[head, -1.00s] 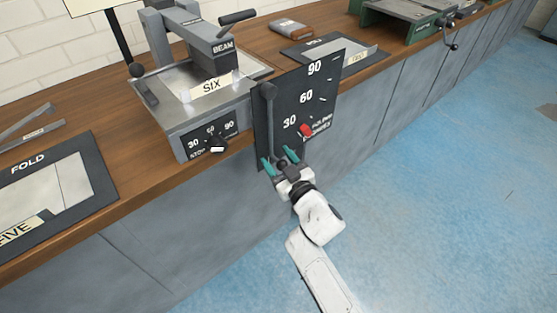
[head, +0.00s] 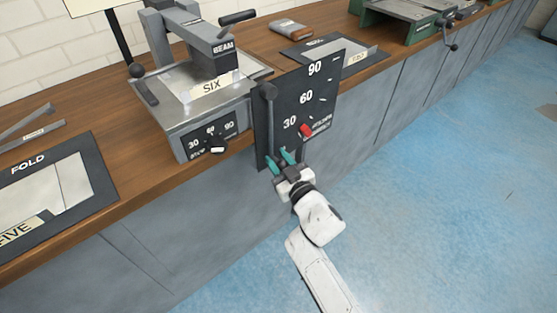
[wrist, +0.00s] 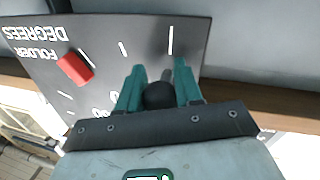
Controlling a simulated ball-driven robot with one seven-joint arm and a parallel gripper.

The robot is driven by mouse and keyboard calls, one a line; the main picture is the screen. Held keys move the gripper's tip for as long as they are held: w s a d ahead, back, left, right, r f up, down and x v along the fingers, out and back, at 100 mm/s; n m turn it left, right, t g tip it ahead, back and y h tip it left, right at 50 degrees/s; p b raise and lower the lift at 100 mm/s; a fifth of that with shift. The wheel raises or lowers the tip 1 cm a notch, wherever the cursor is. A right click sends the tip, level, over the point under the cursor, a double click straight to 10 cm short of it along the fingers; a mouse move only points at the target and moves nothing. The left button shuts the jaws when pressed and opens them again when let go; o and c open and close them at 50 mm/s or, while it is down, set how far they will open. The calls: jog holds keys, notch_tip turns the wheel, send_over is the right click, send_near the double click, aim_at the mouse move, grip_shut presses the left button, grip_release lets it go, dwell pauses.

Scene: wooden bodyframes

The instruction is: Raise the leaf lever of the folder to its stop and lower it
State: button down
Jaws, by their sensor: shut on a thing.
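The leaf lever (head: 269,115) is a dark bar on the front of the black folder degree plate (head: 325,85), marked 30, 60 and 90. It hangs down from a round hub at the plate's upper left. My gripper (head: 280,158) is at the lever's low end, below the plate's middle, with teal fingers. In the wrist view my gripper (wrist: 160,84) is shut on the lever's round black knob (wrist: 160,96), one finger on each side. A red block (head: 306,130) sits on the plate near the 30 mark; it also shows in the wrist view (wrist: 75,68).
The grey folder (head: 205,110) with a SIX label and a beam stands on the wooden bench (head: 130,225). A FOLD mat (head: 95,165) lies to the left, another mat (head: 300,50) behind. Green machines (head: 405,25) stand farther right. The blue floor (head: 450,200) is clear.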

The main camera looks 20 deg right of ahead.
jog(key=shift+d, duration=0.1)
jog(key=w+d+r+n+p, duration=0.1)
jog(key=d+n+p, duration=0.1)
jog(key=d+n, duration=0.1)
jog(key=w+d+r+n+t+p, duration=0.1)
jog(key=w+d+r+n, duration=0.1)
jog(key=d, duration=0.4)
jog(key=shift+d+n+p, duration=0.3)
jog(key=shift+n+p, duration=0.1)
jog(key=shift+n, duration=0.1)
jog(key=c, duration=0.8)
grip_release()
jog(key=s, duration=0.3)
jog(key=s+d+p, duration=0.1)
jog(key=s, duration=0.3)
jog(key=s+f+p, duration=0.1)
jog(key=s, duration=0.2)
jog(key=shift+s+d, duration=0.2)
jog(key=shift+s, duration=0.1)
